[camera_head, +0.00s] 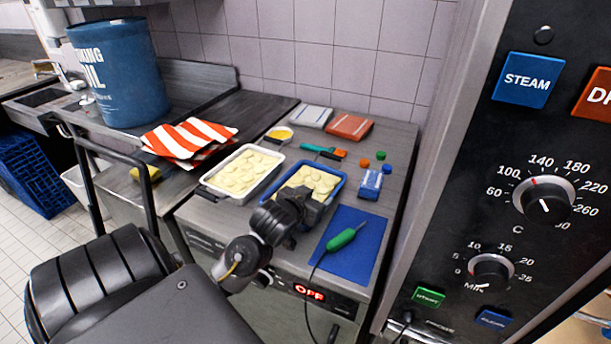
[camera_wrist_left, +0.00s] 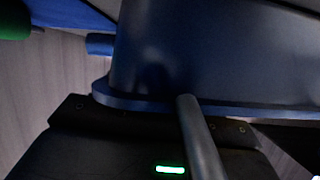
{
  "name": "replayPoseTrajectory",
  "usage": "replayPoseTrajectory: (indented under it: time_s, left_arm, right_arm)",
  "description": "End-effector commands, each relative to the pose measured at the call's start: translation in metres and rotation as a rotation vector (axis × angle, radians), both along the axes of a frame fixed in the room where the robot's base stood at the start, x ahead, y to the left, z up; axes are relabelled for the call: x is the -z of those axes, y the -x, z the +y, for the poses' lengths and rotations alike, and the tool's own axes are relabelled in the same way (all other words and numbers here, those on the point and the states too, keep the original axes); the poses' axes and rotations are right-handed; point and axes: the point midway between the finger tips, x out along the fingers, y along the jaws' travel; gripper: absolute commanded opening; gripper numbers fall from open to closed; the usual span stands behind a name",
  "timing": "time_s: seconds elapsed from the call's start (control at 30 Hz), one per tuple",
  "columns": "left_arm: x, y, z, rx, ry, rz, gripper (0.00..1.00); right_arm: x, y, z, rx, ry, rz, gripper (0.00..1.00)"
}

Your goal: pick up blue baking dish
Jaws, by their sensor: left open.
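The blue baking dish (camera_head: 337,192) stands on the steel counter, filled with a pale sliced food. My left gripper (camera_head: 300,212) is at the dish's near side and hides part of its near wall and rim. The jaws are open. One light finger bar crosses the lower edge of the dish in that view; the other finger is hard to make out. My right gripper is not in view.
A white dish (camera_head: 208,184) stands just left of the blue one. A blue mat (camera_head: 347,262) with a green-handled tool (camera_head: 341,239) lies to the near right. A small blue-and-white box (camera_head: 370,184) stands to the right. The oven panel (camera_head: 480,190) rises at the right.

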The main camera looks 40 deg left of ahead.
Motion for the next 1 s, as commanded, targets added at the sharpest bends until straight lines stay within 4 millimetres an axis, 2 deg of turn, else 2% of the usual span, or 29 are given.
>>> replayPoseTrajectory:
  time_s: [0.1, 0.33, 0.8, 1.0]
  left_arm:
    - [0.0034, -0.008, 0.0022, 0.0, 0.001, 0.0, 0.66]
    - [0.0043, -0.009, 0.0024, 0.0, 0.001, -0.001, 0.66]
    - [0.0019, -0.0092, 0.0025, 0.0, -0.001, -0.007, 0.07]
    - [0.0012, -0.0092, 0.0025, 0.0, 0.0, -0.006, 0.07]
  right_arm:
    - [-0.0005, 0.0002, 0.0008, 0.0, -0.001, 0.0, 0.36]
    - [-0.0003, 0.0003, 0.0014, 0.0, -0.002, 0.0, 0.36]
    - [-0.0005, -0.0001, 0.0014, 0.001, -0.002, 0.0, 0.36]
    - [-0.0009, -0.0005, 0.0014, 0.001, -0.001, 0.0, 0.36]
